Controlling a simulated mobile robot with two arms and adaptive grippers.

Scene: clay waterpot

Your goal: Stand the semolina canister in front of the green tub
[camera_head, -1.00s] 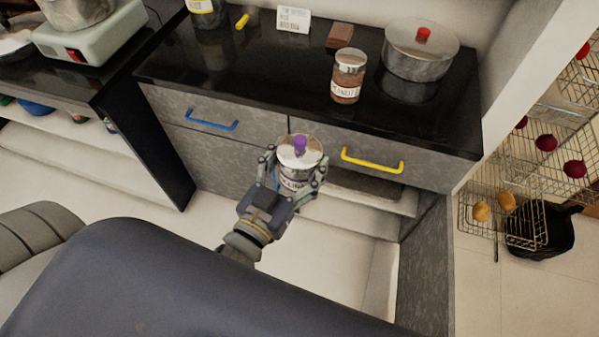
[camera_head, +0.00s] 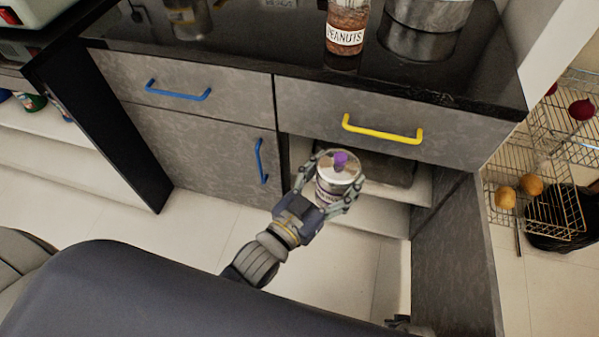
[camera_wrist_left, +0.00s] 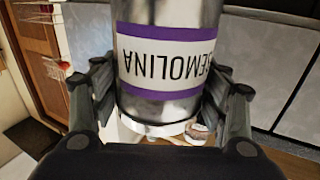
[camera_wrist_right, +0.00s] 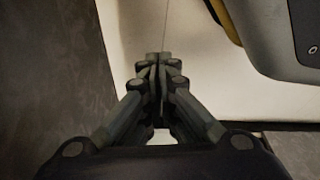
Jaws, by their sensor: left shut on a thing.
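In the left wrist view the canister's label (camera_wrist_left: 165,62) reads SEMOLINA, upside down, between the two fingers. My right gripper (camera_wrist_right: 158,62) is shut and empty, beside a grey panel. I cannot make out the green tub for sure; a small green item (camera_head: 30,101) shows on the low shelf at far left.
A peanuts jar (camera_head: 346,28) and a metal pot (camera_head: 427,15) stand on the black counter. The open compartment has pale shelves (camera_head: 400,190); its depth is hidden. A grey panel (camera_head: 455,250) stands to its right. A wire rack (camera_head: 535,205) is at far right.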

